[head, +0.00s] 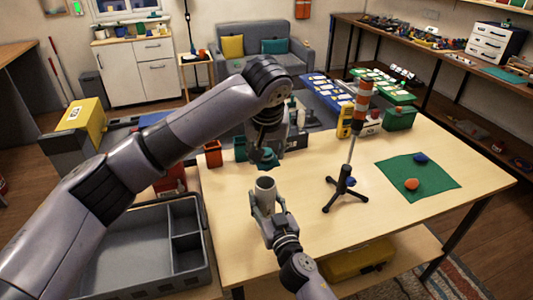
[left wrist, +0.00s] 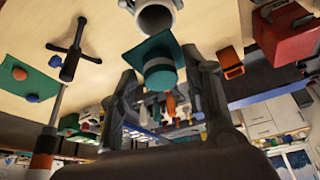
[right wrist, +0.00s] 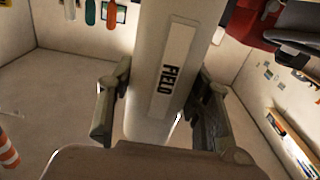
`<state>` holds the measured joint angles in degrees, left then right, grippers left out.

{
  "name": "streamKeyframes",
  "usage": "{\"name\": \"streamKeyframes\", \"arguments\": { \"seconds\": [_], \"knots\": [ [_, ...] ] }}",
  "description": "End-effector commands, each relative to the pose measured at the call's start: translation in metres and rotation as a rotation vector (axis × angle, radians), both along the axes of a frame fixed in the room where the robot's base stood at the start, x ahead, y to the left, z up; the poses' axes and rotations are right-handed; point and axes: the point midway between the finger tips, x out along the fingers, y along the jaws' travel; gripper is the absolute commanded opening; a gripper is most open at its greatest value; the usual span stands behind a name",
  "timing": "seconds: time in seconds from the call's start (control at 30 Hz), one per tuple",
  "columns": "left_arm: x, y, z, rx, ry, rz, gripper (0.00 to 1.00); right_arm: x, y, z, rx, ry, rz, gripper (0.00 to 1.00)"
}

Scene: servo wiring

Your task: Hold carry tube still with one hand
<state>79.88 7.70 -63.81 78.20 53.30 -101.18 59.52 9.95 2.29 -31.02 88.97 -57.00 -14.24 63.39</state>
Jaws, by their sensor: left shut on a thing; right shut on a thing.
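The carry tube (head: 265,188) is a pale grey-white cylinder, roughly upright with its open mouth up, near the table's front left. My right gripper (head: 271,224) is shut around it. The right wrist view shows the tube (right wrist: 165,60) between both fingers, with a "FIELD" label on its side. My left gripper (head: 264,150) is above the tube and shut on a teal cap (head: 264,160). The left wrist view shows the cap (left wrist: 160,74) between the fingers, apart from the tube's mouth (left wrist: 155,17). Whether the tube's base touches the table is hidden.
A black tripod stand (head: 343,190) with an orange-and-white striped post stands right of the tube. A green mat (head: 430,180) holds an orange and a blue piece. An orange bin (head: 212,154) is at the table's left edge. A grey divided tray (head: 140,262) lies front left.

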Motion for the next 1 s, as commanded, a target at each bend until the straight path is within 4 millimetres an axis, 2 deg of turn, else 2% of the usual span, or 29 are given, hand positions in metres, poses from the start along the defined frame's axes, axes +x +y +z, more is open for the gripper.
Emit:
{"name": "streamKeyframes", "arguments": {
  "seconds": [0.1, 0.13, 0.47, 0.8, 0.87, 1.0],
  "knots": [
    [0.000, 0.000, 0.000, 0.000, 0.000, 0.000, 0.15, 0.000, 0.000, 0.000, -0.001, 0.001, -0.001, 0.14],
    [0.000, 0.000, 0.000, 0.000, 0.000, 0.000, 0.15, 0.000, 0.000, 0.000, -0.001, 0.001, -0.001, 0.47],
    [0.000, 0.000, 0.000, 0.000, 0.000, 0.000, 0.15, 0.000, 0.000, 0.000, 0.000, 0.000, 0.000, 0.69],
    [0.000, 0.000, 0.000, 0.000, 0.000, 0.000, 0.15, -0.002, -0.001, 0.000, 0.000, 0.000, 0.000, 0.69],
    [0.000, 0.000, 0.000, 0.000, 0.000, 0.000, 0.15, -0.007, -0.002, -0.001, 0.000, 0.001, 0.000, 0.69],
    [0.000, 0.000, 0.000, 0.000, 0.000, 0.000, 0.15, -0.028, -0.010, -0.002, -0.001, 0.003, -0.001, 0.69]
  ]
}}
